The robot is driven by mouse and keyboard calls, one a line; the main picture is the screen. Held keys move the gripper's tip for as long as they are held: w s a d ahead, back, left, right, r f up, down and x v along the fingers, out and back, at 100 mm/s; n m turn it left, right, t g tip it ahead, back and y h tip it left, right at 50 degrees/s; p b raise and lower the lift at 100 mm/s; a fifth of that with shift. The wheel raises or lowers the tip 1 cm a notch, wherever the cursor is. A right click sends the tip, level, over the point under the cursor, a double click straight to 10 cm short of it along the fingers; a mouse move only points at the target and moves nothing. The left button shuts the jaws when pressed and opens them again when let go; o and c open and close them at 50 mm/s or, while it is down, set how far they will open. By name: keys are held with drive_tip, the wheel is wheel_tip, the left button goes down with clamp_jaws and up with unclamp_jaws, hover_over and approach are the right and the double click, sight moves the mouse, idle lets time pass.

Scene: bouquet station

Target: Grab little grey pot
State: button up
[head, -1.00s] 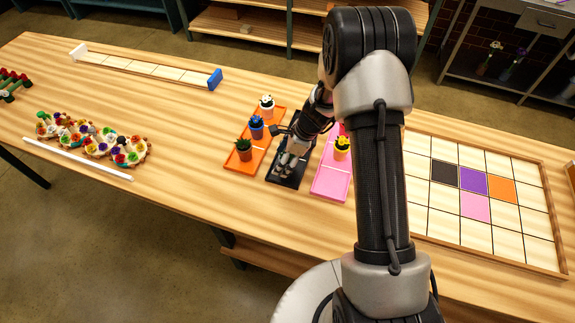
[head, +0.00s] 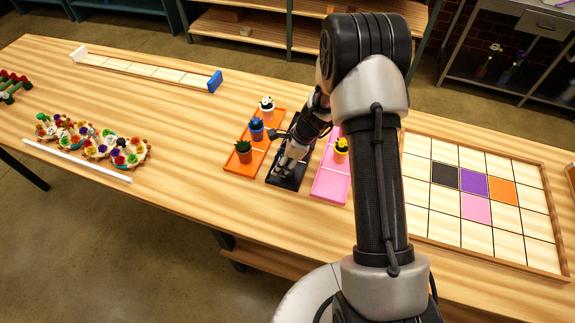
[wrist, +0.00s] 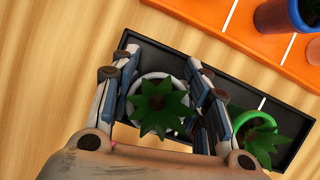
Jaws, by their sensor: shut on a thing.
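The little grey pot (wrist: 150,78), pale with a spiky green plant, is in the middle of the wrist view. My gripper (wrist: 165,92) is shut on it, with one finger on each side of its rim. The pot is over the black tray (wrist: 245,92); I cannot tell whether its base touches the tray. In the head view my gripper (head: 282,171) is low over the black tray (head: 290,183), and the fingers and arm hide the grey pot there.
A green pot (wrist: 262,118) stands in the black tray close to my right finger. Left of that tray in the head view is an orange tray (head: 249,151) with several potted plants. A pink tray (head: 329,186) with a yellow-flowered pot (head: 340,155) stands right. Wooden grid board (head: 520,225) is farther right.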

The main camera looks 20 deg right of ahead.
drive_tip(key=shift+c, duration=1.4)
